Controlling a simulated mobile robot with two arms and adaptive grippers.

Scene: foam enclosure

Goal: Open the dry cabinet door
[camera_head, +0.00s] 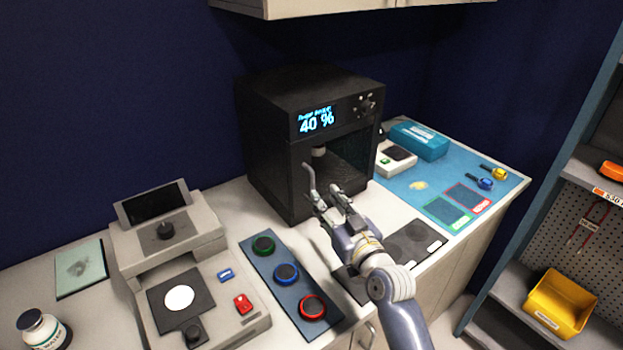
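The dry cabinet (270,140) is a black box on the counter, with a lit display reading 40 %. Its dark see-through door (348,158) fills the front below the display and looks shut, though the gripper hides its lower part. A thin grey bent bar (309,176), seemingly the door handle, stands at the door's left side. My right gripper (328,195) is in front of the door's lower part, with its fingertips close to the bar. Its two fingers are apart with a gap between them. I cannot tell whether they touch the bar. My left gripper is out of view.
A blue tray (292,284) with coloured rings and a grey device (205,295) stand to the left. A blue mat (410,180) with small items lies to the right. Dark pads (414,241) lie under my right arm. A shelf with a yellow bin (560,304) is far right.

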